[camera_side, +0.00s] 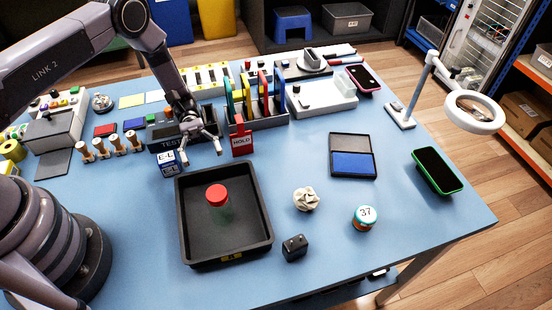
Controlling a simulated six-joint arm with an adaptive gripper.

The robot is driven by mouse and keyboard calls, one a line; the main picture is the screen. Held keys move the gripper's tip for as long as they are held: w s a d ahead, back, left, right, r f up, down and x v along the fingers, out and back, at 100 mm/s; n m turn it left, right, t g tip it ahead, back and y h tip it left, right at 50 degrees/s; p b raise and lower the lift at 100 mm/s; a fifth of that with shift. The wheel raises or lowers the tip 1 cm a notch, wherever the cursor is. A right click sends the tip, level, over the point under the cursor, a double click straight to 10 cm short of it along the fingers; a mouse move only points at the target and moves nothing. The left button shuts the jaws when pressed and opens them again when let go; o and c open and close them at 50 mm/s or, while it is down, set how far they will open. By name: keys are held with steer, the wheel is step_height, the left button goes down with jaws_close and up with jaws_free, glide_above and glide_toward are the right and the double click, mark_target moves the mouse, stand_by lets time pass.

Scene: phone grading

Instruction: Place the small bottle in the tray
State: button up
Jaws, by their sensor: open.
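A small bottle with a red cap (217,195) and a greenish, see-through body stands upright inside the black tray (266,222), a little above its middle in the picture. The tray lies on the blue table. My gripper (202,157) is open and empty, above and beyond the tray's far edge near the black TEST box. It is apart from the bottle. A second small jar (365,217) with a teal lid edge and the number 37 on top stands on the table right of the tray.
A crumpled paper ball (306,198) and a black cube (294,248) lie right of the tray. A red HOLD sign (241,143), an ink pad (352,163), a green-edged phone (437,171) and a ring lamp (474,111) stand around. The right front table is clear.

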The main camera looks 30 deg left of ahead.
steer(key=shift+w+a+r, duration=0.1)
steer(key=shift+w+a, duration=0.15)
steer(key=shift+a, duration=0.05)
steer(key=s+a+r+m+t+y, duration=0.1)
steer(key=a+r+m+t+y, duration=0.2)
steer(key=r, duration=0.8)
steer(key=s+a+r+m+t+y, duration=0.1)
steer(key=a+r+m+t+y, duration=0.3)
steer(key=r, duration=0.7)
steer(key=s+a+r+m+t+y, duration=0.1)
steer(key=s+a+r+t+y, duration=0.1)
steer(key=s+r, duration=0.4)
steer(key=s+a+r+m+t+y, duration=0.2)
steer(key=s+r+t+y, duration=0.3)
steer(key=s, duration=0.5)
steer(key=shift+s+a+r+m+t, duration=0.15)
steer(key=shift+a+r+m+t, duration=0.15)
steer(key=shift+a+r+t, duration=0.65)
